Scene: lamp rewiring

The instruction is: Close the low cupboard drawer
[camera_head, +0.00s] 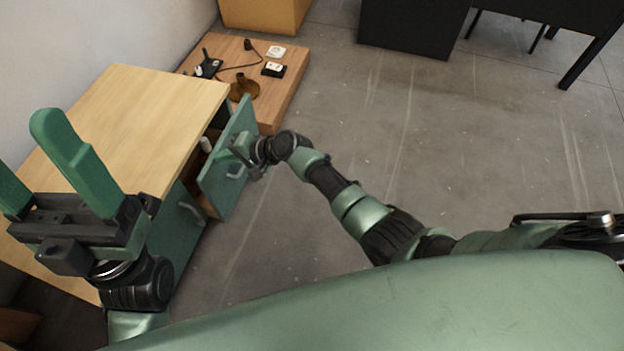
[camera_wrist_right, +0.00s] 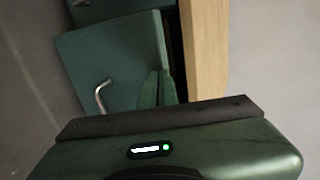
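The low cupboard (camera_head: 140,110) has a light wood top and green fronts. Its drawer (camera_head: 215,187) stands pulled out, with a green front and a curved metal handle (camera_head: 238,173). A small pale object (camera_head: 206,145) shows inside it. My right gripper (camera_head: 240,148) is at the upper part of the drawer front; its fingers look shut together, and whether they touch the front is unclear. The right wrist view shows the drawer front (camera_wrist_right: 110,60) and handle (camera_wrist_right: 100,97) beside the fingers (camera_wrist_right: 158,80). My left gripper (camera_head: 45,165) is open and empty, raised over the cupboard's near end.
A low wooden platform (camera_head: 285,95) behind the cupboard holds a brown lamp base (camera_head: 243,87), a black cable (camera_head: 240,67) and small electrical parts. Another closed green front with a handle (camera_head: 190,211) is nearer. Grey floor (camera_head: 440,130) to the right is clear.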

